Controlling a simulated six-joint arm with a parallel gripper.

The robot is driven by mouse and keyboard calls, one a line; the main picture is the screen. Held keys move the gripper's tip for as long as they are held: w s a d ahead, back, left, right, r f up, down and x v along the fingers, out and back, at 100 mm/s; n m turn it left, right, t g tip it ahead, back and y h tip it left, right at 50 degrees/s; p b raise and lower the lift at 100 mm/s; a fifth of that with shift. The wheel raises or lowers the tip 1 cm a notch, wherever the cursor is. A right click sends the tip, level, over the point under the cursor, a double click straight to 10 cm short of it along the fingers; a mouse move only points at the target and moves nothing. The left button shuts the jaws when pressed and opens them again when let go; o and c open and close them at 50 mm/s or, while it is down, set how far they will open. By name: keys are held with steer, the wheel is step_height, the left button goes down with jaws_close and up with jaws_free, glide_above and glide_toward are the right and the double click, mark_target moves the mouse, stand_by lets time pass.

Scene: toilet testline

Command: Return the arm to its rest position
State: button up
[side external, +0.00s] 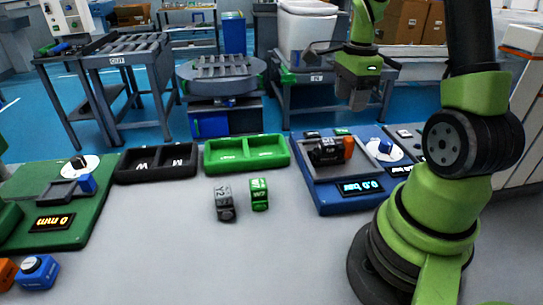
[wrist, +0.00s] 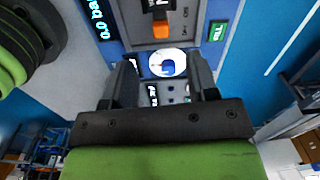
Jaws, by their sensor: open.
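My gripper (side external: 358,92) hangs in the air above and behind the blue test station (side external: 334,200) in the side view, clear of the table. In the wrist view my gripper (wrist: 160,82) shows two dark fingers spread apart with nothing held between them. Past the fingers, the wrist view shows a white disc with a blue knob (wrist: 168,66). My green arm rises from its dark base at the right of the side view.
A green station (side external: 70,200) is at left. A dark part with an orange end (side external: 330,151) sits on the blue station.

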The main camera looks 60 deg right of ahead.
steer(key=w+a+r+n+t, duration=0.1)
steer(key=a+r+n+t, duration=0.2)
steer(key=a+r+n, duration=0.85)
steer(key=s+a+n+t+y, duration=0.1)
steer(key=s+a+n+t, duration=0.1)
steer(key=a+n, duration=0.3)
steer(key=s+a+r+n+t+y, duration=0.1)
steer(key=s+a+n, duration=0.4)
steer(key=a, duration=0.2)
steer(key=shift+s+r+t, duration=0.15)
steer(key=shift+r+t, duration=0.15)
steer(key=shift+t, duration=0.1)
steer(key=shift+d, duration=0.1)
steer(key=shift+c, duration=0.4)
